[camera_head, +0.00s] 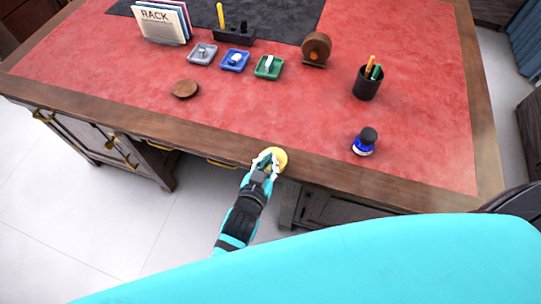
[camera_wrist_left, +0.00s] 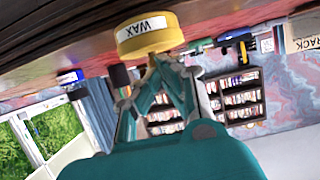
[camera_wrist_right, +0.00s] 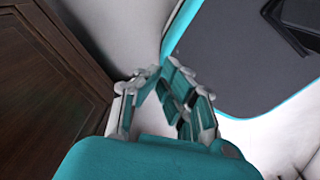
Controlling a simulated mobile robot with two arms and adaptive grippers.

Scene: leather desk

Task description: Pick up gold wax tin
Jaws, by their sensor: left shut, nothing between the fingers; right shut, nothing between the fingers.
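The gold wax tin (camera_head: 278,157) stands at the front edge of the desk in the head view. In the left wrist view the tin (camera_wrist_left: 160,39) shows its white WAX label, and the picture is turned upside down. My left gripper (camera_head: 265,158) is at the tin's near left side, its fingers shut with nothing between them. In the left wrist view its fingertips (camera_wrist_left: 158,60) come right up to the tin; I cannot tell if they touch it. My right gripper (camera_wrist_right: 160,75) is shut and empty, away from the desk top, and shows only in the right wrist view.
The red desk top (camera_head: 230,120) is clear around the tin. Small trays, a pen cup (camera_head: 368,84) and a rack (camera_head: 162,24) stand farther back.

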